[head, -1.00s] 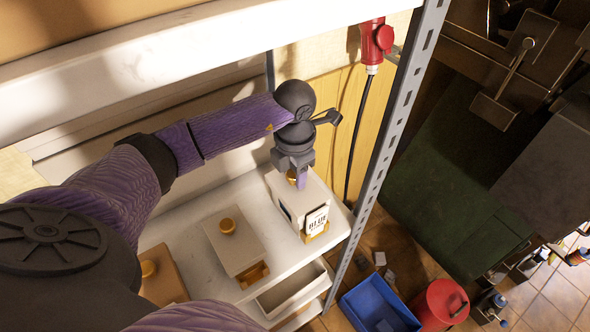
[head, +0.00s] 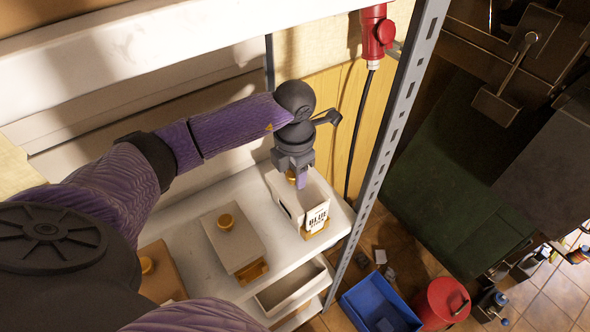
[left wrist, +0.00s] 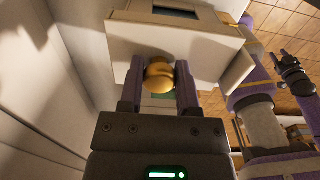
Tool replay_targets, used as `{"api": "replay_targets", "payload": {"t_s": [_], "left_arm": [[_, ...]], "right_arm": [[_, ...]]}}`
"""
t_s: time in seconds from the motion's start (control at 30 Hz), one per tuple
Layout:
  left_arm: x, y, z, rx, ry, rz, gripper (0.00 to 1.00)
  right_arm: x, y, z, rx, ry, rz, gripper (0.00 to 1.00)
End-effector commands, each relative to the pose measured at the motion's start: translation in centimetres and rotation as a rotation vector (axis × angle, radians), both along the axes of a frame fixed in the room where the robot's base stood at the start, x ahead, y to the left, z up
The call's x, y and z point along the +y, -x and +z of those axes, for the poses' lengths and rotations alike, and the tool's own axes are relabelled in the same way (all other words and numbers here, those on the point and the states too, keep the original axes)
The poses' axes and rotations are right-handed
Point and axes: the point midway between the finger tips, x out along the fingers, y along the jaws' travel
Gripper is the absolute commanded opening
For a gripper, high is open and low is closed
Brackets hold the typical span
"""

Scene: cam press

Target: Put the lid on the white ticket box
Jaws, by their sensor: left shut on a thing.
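The white ticket box (head: 286,211) stands at the right end of the shelf, with a printed card (head: 317,216) at its front. My left gripper (head: 296,180) is over the box, shut on the gold knob (left wrist: 159,76) of a pale lid (left wrist: 205,40). In the left wrist view the knob sits between both fingers and the lid lies flat below them. The gripper hides much of the lid in the head view, so I cannot tell whether it touches the rim.
A pale box with a gold knob (head: 234,245) stands to the left, and a brown one (head: 160,272) beyond it. An empty tray (head: 289,288) sits below the shelf edge. A grey perforated upright (head: 384,152) rises just right of the shelf. A blue bin (head: 378,305) is on the floor.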

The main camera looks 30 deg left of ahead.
Motion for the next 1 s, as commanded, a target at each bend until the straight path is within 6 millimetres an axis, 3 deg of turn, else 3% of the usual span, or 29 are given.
{"api": "replay_targets", "payload": {"t_s": [0.8,0.83,1.0], "left_arm": [[0.0,0.0,-1.0,0.0,0.0,0.0,0.0],[0.0,0.0,-1.0,0.0,0.0,0.0,0.44],[0.0,0.0,-1.0,0.0,0.0,0.0,0.8]], "right_arm": [[0.0,0.1,-0.7,0.002,-0.001,0.0,0.44],[0.0,0.1,-0.7,0.002,-0.001,0.0,0.44],[0.0,0.1,-0.7,0.002,-0.001,0.0,0.44]]}}
